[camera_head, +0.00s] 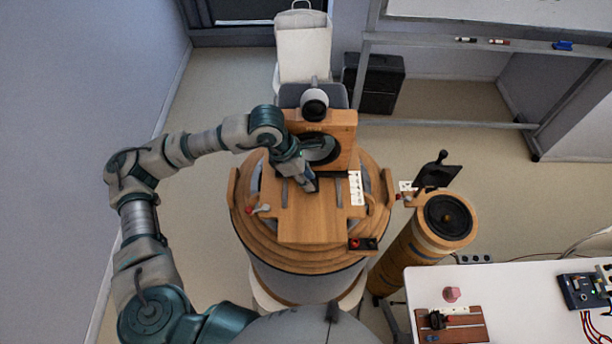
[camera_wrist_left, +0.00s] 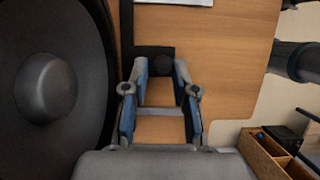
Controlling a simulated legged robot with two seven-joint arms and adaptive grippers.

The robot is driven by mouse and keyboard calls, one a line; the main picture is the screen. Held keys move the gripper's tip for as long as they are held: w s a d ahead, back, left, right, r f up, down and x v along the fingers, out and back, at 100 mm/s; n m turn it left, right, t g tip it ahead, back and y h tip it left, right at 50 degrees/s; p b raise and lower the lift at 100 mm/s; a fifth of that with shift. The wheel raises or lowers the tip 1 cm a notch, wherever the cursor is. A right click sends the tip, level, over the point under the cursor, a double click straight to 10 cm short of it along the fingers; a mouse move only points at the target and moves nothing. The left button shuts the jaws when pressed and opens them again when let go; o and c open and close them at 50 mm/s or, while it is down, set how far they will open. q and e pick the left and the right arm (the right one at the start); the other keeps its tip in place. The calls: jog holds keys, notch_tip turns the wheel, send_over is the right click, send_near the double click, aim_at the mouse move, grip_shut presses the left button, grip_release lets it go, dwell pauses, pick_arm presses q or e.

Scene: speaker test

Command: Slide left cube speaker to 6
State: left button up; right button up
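The cube speaker (camera_head: 343,137) is a wooden box with a dark round cone, standing toward the back of a round wooden table. Its big black cone (camera_wrist_left: 45,90) fills the left of the left wrist view. A black bracket with a round black knob (camera_wrist_left: 163,67) sits at the speaker's base. A white scale strip (camera_head: 355,188) lies on the board to the right; its numbers are unreadable. My left gripper (camera_head: 312,187) points down by the speaker. In the left wrist view its fingers (camera_wrist_left: 160,68) are apart, with the knob at their tips; contact is unclear.
The wooden board (camera_head: 310,225) is bare in front of the speaker. A red-button box (camera_head: 362,244) is at the board's front right. A round speaker pedestal (camera_head: 448,218) and white table (camera_head: 520,300) are at right.

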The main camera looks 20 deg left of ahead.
aim_at(313, 136)
pick_arm(q)
jog(key=shift+d+r, duration=0.1)
jog(key=shift+d, duration=0.15)
grip_shut()
jog(key=shift+s+d, duration=0.1)
jog(key=shift+d, duration=0.05)
jog(key=shift+s+d+f+b, duration=0.15)
jog(key=shift+s+f+b, duration=0.2)
jog(key=shift+b, duration=0.65)
jog(key=shift+s+r, duration=0.15)
jog(key=shift+s, duration=0.2)
jog(key=shift+s+r, duration=0.15)
jog(key=shift+d+r, duration=0.1)
jog(key=shift+o, duration=2.4)
grip_release()
jog(key=shift+o, duration=0.8)
jog(key=shift+d, duration=0.45)
jog(key=v, duration=1.1)
jog(key=shift+d+r, duration=0.15)
jog(key=shift+r, duration=0.3)
pick_arm(e)
jog(key=shift+d+f, duration=1.1)
jog(key=shift+f, duration=0.1)
